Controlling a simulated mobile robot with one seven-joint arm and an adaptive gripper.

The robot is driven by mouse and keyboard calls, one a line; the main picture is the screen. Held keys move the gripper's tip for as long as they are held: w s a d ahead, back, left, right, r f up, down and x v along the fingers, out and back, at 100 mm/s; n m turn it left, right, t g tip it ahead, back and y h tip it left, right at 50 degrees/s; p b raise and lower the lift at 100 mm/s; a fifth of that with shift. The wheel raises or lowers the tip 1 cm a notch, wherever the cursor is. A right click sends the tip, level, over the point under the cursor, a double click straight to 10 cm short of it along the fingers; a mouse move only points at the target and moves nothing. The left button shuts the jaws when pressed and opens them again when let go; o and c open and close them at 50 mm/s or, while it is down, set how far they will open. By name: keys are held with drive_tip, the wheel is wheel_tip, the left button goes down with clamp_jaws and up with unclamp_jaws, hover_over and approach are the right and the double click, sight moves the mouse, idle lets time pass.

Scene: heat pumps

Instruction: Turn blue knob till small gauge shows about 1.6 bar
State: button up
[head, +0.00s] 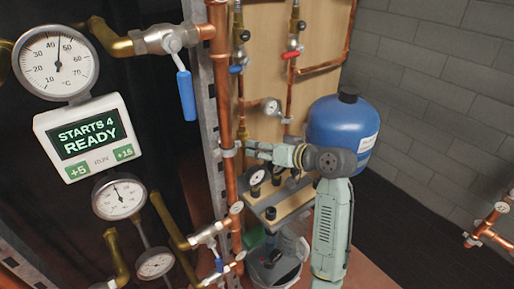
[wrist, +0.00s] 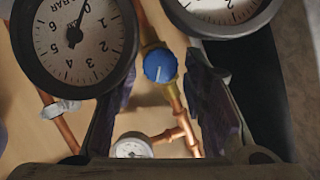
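The blue knob (wrist: 160,65) is round with a pale pointer mark. It sits on a brass fitting on copper pipe in the wrist view. My gripper (wrist: 158,88) is open, with one dark finger on each side of the knob, and no contact shows. A small white-faced gauge (wrist: 133,147) sits on the pipe low in the wrist view, its reading too small to make out. In the head view my gripper (head: 249,149) is in front of the wooden panel, below a small gauge (head: 271,107). I cannot make out the blue knob in the head view.
Two large dark-rimmed gauges, left (wrist: 75,40) and right (wrist: 222,12), crowd the top of the wrist view. A blue tank (head: 335,128) stands right of the panel. A shelf (head: 282,205) and a bucket (head: 276,268) are below my gripper. A copper riser (head: 219,100) stands left.

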drive_tip(key=v, duration=1)
drive_tip(key=shift+d, duration=0.1)
